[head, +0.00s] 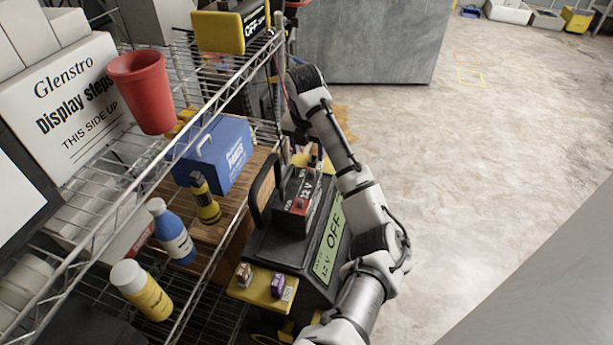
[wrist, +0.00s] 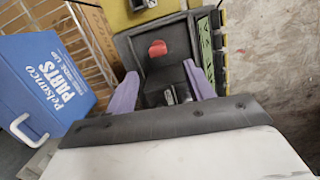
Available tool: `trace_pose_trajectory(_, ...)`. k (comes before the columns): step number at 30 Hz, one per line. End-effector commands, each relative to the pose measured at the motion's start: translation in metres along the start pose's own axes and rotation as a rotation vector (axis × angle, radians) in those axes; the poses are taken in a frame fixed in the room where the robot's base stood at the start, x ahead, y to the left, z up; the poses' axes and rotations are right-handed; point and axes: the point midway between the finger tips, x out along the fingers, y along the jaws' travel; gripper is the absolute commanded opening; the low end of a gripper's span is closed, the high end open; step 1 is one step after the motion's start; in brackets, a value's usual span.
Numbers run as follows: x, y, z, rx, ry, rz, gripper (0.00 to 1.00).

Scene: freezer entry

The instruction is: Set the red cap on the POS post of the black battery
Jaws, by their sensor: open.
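In the wrist view a rounded red piece (wrist: 157,48), possibly the red cap, lies on a dark surface beyond my fingertips. My gripper (wrist: 160,70) is open, its purple fingers apart on either side of a dark block, apparently not touching the red piece. In the head view my arm largely hides the gripper. The POS marking is not readable.
A black handle (head: 262,188) rises left of the battery. A blue parts box (head: 212,155) and a yellow-black bottle (head: 205,200) stand on the left shelf. A yellow ledge (head: 262,290) holds two small items. The floor at right is open.

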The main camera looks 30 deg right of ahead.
Motion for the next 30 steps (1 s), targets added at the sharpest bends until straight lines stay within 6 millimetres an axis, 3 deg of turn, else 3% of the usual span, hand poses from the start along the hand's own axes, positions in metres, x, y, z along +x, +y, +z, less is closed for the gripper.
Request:
trace_pose_trajectory(3, 0.021, 0.0, 0.0, 0.0, 0.002, 0.0, 0.53)
trace_pose_trajectory(11, 0.042, 0.0, 0.0, 0.001, 0.0, -0.001, 0.53)
trace_pose_trajectory(21, 0.086, 0.003, 0.002, 0.0, 0.0, 0.0, 0.53)
trace_pose_trajectory(29, 0.089, 0.003, 0.002, 0.0, -0.002, 0.001, 0.53)
trace_pose_trajectory(30, 0.089, 0.003, 0.002, 0.0, -0.002, 0.0, 0.49)
